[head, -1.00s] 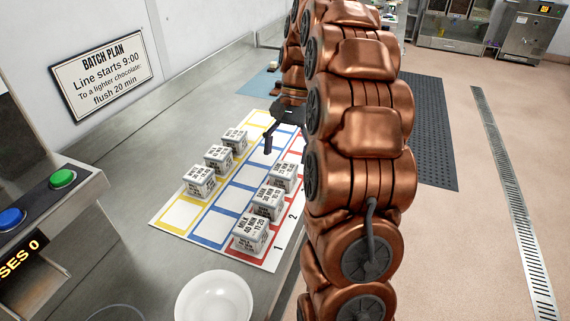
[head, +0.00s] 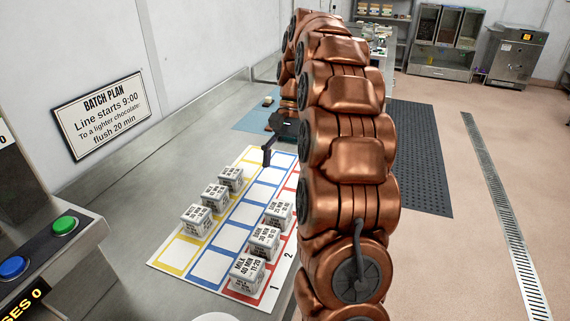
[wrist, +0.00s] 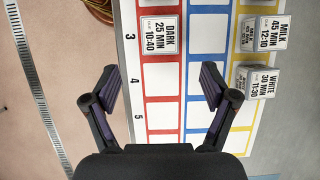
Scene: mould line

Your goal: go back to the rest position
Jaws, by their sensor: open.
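My gripper (wrist: 160,95) is open and empty in the wrist view, above the planning board with red, blue and yellow columns. In the head view one finger of it shows over the far part of the board (head: 209,265), and my copper arm hides the rest. On the board's red column stand white printed blocks: the MILK block (head: 245,274), the DARK 30 MIN block (head: 264,243) and the DARK 25 MIN block (head: 279,213). Three more white blocks (head: 197,220) stand along the yellow column. The blue column looks empty.
A BATCH PLAN sign (head: 101,115) hangs on the wall. A panel with a green button (head: 64,225) and a blue button (head: 13,267) is at the left. A white bowl (head: 215,317) is cut off at the bottom edge. A blue mat (head: 250,121) lies beyond the board.

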